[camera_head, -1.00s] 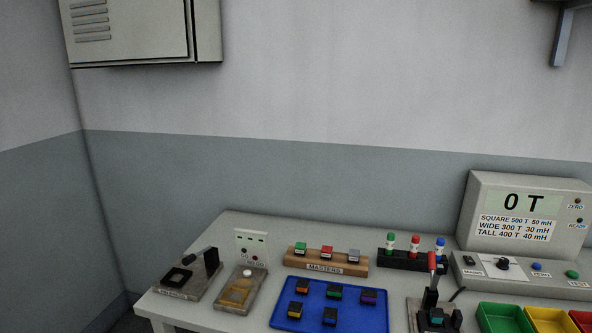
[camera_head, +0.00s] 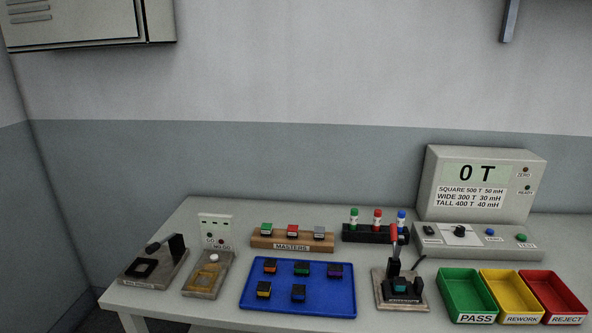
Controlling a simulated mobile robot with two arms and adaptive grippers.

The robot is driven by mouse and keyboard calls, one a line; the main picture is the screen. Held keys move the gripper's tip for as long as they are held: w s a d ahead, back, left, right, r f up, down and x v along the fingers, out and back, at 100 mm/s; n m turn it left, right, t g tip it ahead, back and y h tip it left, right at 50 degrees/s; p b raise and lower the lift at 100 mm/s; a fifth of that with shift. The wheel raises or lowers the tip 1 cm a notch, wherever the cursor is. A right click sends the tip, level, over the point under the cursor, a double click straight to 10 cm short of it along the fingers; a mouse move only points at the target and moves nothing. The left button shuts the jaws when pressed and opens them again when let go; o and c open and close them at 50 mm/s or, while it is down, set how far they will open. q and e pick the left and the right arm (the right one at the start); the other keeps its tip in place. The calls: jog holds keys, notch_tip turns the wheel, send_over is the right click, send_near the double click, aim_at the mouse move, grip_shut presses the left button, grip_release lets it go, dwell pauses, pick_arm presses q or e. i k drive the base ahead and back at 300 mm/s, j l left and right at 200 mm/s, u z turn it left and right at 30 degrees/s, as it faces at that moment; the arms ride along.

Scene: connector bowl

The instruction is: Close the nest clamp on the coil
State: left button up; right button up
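The nest clamp (camera_head: 395,265) stands on a small base plate right of the blue tray. Its red-tipped lever (camera_head: 394,234) points up. A small dark coil with a teal top (camera_head: 401,284) sits in the nest at the front of the clamp. From this distance I cannot tell whether anything presses on the coil. Neither of my grippers shows in the head view.
The blue tray (camera_head: 252,303) holds several coils. Green (camera_head: 473,303), yellow (camera_head: 513,302) and red (camera_head: 556,302) bins stand at the right. The tester (camera_head: 478,185) reads 0 T behind them. A masters rack (camera_head: 291,243) and marker holder (camera_head: 368,236) stand at the back; fixtures stand left.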

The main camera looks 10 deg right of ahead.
aim_at(395, 236)
jog(key=i+l, duration=0.1)
jog(key=l, duration=0.75)
jog(key=i+l+u, duration=0.1)
jog(key=l, duration=0.35)
